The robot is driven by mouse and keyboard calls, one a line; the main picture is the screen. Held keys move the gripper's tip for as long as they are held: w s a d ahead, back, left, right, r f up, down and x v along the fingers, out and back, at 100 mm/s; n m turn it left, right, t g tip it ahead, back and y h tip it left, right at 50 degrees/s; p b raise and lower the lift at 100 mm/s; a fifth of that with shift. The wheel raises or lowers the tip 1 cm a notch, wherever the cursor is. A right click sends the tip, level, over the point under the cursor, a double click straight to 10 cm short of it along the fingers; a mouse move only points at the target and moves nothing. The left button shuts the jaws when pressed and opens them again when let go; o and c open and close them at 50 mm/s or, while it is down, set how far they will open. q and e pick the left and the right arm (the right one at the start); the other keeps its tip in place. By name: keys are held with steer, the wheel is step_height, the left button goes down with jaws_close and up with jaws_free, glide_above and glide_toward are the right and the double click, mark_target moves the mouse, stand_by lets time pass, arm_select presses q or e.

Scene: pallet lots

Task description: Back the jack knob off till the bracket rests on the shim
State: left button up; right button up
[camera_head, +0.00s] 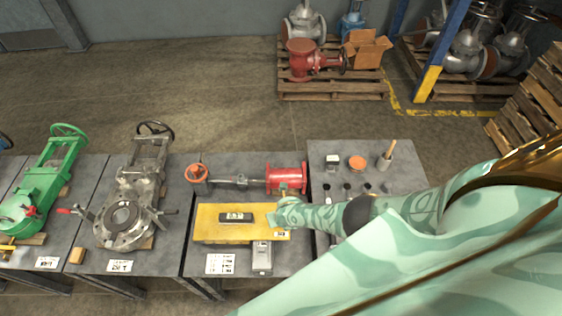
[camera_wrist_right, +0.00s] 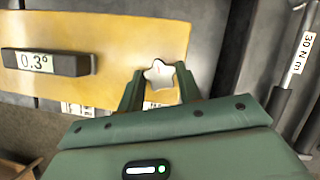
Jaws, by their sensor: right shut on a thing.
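The yellow bracket (camera_head: 212,232) lies flat on a grey table, and its plate also fills the upper left of the wrist view (camera_wrist_right: 120,35). A black digital level (camera_head: 236,217) sits on it and reads 0.3° in the wrist view (camera_wrist_right: 45,63). The pale star-shaped jack knob (camera_wrist_right: 158,74) stands between the fingers of my right gripper (camera_wrist_right: 160,88), which is shut on it. In the head view my right gripper (camera_head: 279,214) is at the bracket's right end and hides the knob. The shim and its contact with the bracket cannot be made out. My left gripper is out of view.
A red flanged pipe (camera_head: 287,177) and an orange handwheel (camera_head: 196,173) lie behind the bracket. A grey box (camera_head: 262,257) stands at its front edge. A rod marked 30 N m (camera_wrist_right: 299,55) is to the right. A green valve (camera_head: 45,185) stands far left.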

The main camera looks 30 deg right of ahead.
steer(key=shift+n+y+b, duration=0.7)
steer(key=shift+n+y, duration=0.1)
steer(key=shift+n, duration=1.1)
steer(key=o, duration=1)
steer(key=shift+d, duration=0.1)
steer(key=p+v, duration=0.8)
steer(key=v, duration=0.8)
steer(key=shift+s+d+r, duration=0.15)
steer(key=shift+s, duration=0.05)
